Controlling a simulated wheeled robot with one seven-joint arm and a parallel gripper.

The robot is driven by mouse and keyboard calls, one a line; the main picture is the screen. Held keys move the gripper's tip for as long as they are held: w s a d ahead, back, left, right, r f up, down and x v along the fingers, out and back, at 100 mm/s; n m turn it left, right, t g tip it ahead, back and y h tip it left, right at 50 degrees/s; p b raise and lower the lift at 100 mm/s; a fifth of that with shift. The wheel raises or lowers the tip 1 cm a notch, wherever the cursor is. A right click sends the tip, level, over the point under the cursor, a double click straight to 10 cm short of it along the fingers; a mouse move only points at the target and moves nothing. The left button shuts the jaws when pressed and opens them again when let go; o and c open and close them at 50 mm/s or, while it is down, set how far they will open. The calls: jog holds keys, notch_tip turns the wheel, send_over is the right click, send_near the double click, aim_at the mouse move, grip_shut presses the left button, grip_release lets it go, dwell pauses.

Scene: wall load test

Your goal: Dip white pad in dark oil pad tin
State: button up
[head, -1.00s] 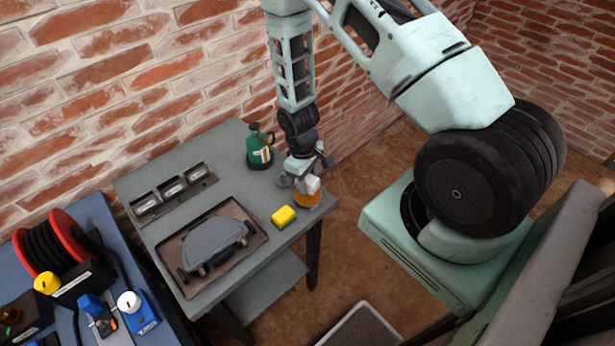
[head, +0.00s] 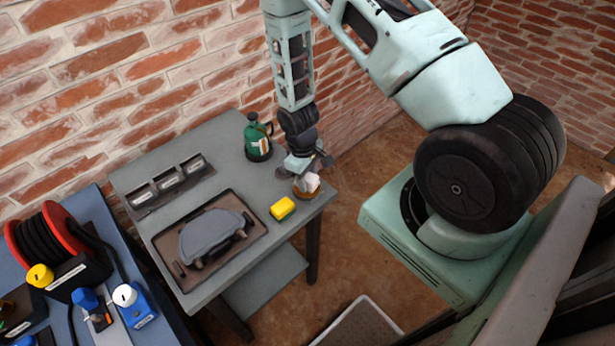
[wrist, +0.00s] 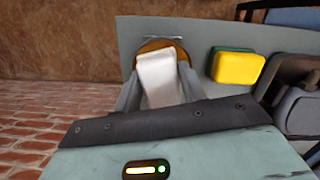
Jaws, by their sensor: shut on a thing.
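My gripper (head: 308,175) is shut on a white pad (wrist: 158,78), which shows between the two fingers in the wrist view. The pad (head: 309,183) hangs down at a round tin with an orange-brown side (head: 308,193) near the right end of the grey table. In the wrist view the tin (wrist: 150,45) shows as an orange-brown arc behind the pad. The pad's lower end overlaps the tin's opening. Whether it touches the oil inside I cannot tell. The fingers hide part of the tin.
A yellow-and-green sponge (head: 283,208) lies just left of the tin. A green bottle (head: 257,137) stands behind. A blue bench (head: 160,320) adjoins the table.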

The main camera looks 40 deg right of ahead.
aim_at(309, 177)
jog(key=shift+f+b, duration=0.5)
jog(key=shift+f, duration=0.1)
dwell(1.4)
jog(key=shift+r+p, duration=2.55)
jog(key=shift+r, duration=1.05)
jog(key=w+a+f+m+b, duration=0.2)
jog(key=w+a+f+b, duration=0.1)
jog(key=b, duration=0.4)
jog(key=shift+b, duration=0.3)
jog(key=shift+w+a+m+b, duration=0.25)
jog(key=shift+a+m+b, duration=0.3)
jog(key=shift+b, duration=0.3)
jog(key=shift+w+a+r, duration=0.1)
jog(key=shift+r, duration=0.05)
